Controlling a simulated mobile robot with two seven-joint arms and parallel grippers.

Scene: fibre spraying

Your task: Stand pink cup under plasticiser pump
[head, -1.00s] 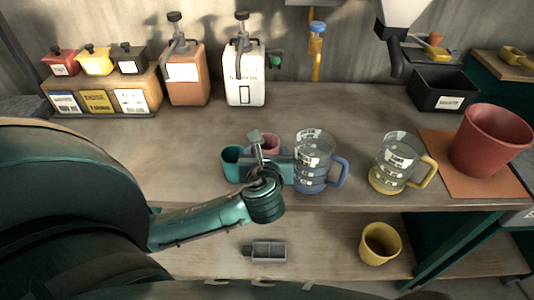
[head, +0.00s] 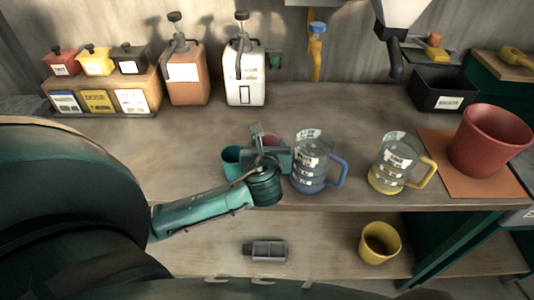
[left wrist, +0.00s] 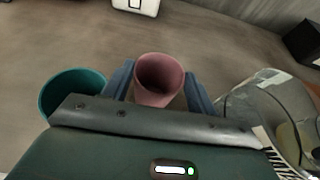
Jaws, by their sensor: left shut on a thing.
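The pink cup (head: 272,139) is mostly hidden behind my left gripper (head: 268,152) in the head view. In the left wrist view the pink cup (left wrist: 158,75) is upright between the two blue-grey fingers of my left gripper (left wrist: 159,92), which is shut on it. I cannot tell whether its base touches the bench. Two pump bottles stand at the back of the bench, one orange (head: 188,78) and one white (head: 245,82); their labels are too blurred to read. My right gripper is not in view.
A teal cup (left wrist: 72,92) stands close left of the pink cup. A blue-handled clear jug (head: 309,165) is close on the right, with a yellow-handled jug (head: 392,165) beyond it. The bench (head: 200,135) is clear between the cups and the pumps.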

